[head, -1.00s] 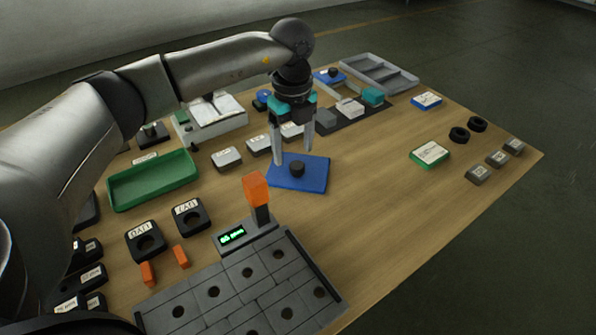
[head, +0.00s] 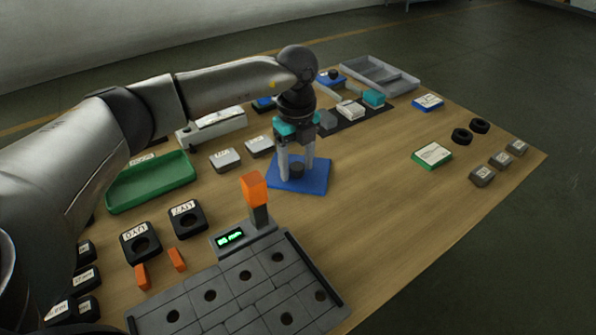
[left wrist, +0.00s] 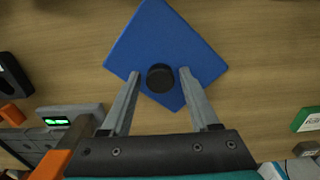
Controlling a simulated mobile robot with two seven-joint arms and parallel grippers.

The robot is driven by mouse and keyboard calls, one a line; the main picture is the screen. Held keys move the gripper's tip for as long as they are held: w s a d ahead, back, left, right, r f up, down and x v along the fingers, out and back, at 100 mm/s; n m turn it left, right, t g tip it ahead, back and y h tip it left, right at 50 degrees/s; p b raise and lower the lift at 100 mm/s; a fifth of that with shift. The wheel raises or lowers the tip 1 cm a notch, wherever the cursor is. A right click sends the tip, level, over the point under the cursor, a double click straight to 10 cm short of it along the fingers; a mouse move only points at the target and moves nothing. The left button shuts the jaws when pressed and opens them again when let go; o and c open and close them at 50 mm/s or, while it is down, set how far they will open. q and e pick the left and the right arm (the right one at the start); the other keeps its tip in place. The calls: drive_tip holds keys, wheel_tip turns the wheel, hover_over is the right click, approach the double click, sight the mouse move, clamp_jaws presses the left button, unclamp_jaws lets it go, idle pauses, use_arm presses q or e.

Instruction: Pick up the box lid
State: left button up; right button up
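The box lid (head: 313,176) is a flat blue square plate with a round black knob (head: 296,170) on top, lying on the wooden table near its middle. In the left wrist view the blue lid (left wrist: 160,35) shows large, with the black knob (left wrist: 160,77) near its lower corner. My left gripper (head: 297,172) points down over the lid, its fingers on either side of the knob. In the left wrist view the left gripper (left wrist: 158,76) is open, with gaps between both fingers and the knob. My right gripper is not in view.
A grey fixture block with round holes (head: 246,275) and an orange-topped post (head: 254,188) stand in front of the lid. A green tray (head: 151,182) lies to the left. The table right of the lid is clear up to a green-edged box (head: 432,156).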

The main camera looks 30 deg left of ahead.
use_arm(q)
clamp_jaws()
drive_tip(key=shift+r, duration=0.15)
idle(0.4)
